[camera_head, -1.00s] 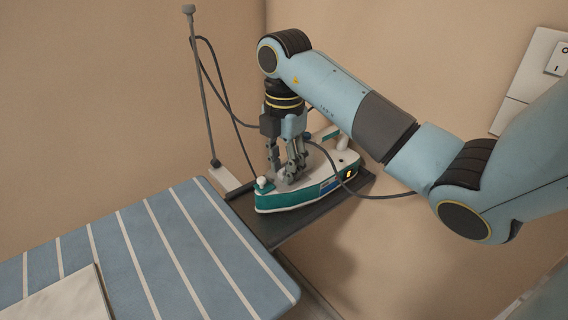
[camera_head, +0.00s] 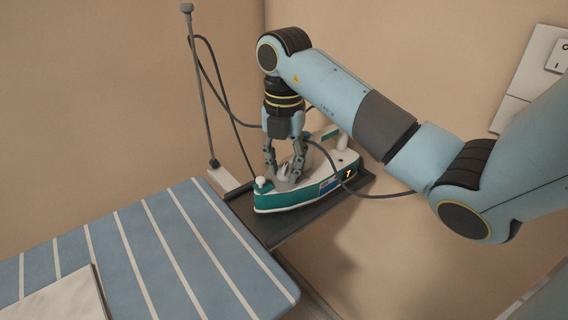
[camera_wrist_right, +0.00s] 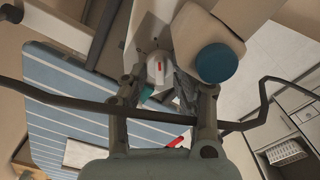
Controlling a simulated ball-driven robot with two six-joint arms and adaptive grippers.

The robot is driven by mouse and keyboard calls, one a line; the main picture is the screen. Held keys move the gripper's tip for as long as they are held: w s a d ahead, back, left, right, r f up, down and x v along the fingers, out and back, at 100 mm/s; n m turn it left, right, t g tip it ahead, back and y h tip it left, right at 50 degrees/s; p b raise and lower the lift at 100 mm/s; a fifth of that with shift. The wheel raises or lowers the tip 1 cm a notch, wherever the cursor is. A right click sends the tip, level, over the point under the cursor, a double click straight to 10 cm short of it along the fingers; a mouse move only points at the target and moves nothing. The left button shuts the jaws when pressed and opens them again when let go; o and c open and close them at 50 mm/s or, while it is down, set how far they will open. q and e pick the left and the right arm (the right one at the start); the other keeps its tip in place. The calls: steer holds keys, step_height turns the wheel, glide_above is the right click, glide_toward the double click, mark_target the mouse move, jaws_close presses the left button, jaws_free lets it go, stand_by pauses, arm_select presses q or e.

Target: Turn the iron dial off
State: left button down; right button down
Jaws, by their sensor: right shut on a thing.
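The white and teal iron (camera_head: 290,198) stands on a dark rest at the end of the ironing board. A small orange light (camera_head: 348,174) shows on its side. My right gripper (camera_head: 283,172) points down onto the iron's top and is shut on the dial. The pale round dial, with a red mark, shows between the fingers in the right wrist view (camera_wrist_right: 158,68). The fingers partly hide the dial in the head view. My left gripper is not in view.
The blue striped ironing board (camera_head: 160,255) fills the lower left, with a folded pale cloth (camera_head: 58,303) on it. A dark cord (camera_head: 365,192) loops around the iron and my wrist. A thin pole (camera_head: 203,90) stands behind. A wall switch (camera_head: 560,58) is at upper right.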

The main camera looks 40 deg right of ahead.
steer(key=c, duration=1)
jaws_free()
steer(key=shift+c, duration=0.2)
